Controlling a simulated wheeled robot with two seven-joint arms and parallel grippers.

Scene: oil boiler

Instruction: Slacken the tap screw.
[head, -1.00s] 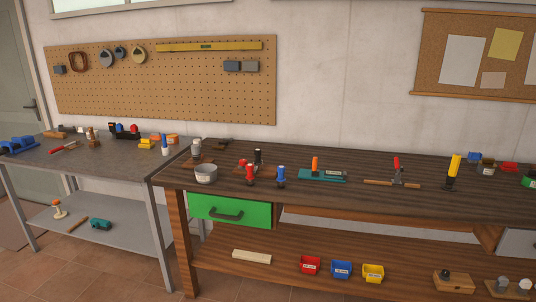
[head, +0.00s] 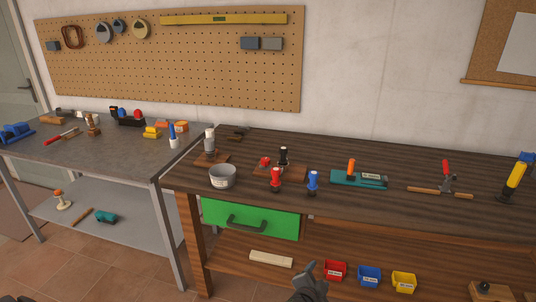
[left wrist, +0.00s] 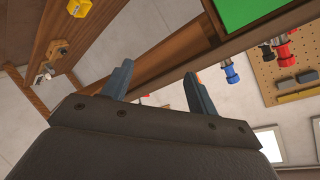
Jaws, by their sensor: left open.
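No part is plainly a tap screw. On the wooden workbench, a small wooden board (head: 290,175) carries a red fitting (head: 264,162) and a black-topped upright piece (head: 284,156). A red-topped piece (head: 276,179) and a blue-topped piece (head: 313,182) stand in front of it. Another board holds a grey-white upright piece (head: 210,142). My left gripper (head: 314,271) is low in front of the bench, below the tabletop and right of the green drawer (head: 252,219). In the left wrist view its fingers (left wrist: 160,84) are apart with nothing between them. My right gripper is not in view.
Red (head: 335,271), blue (head: 369,276) and yellow (head: 404,282) bins sit on the lower shelf. A grey table (head: 88,162) stands left. The bench front edge is clear.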

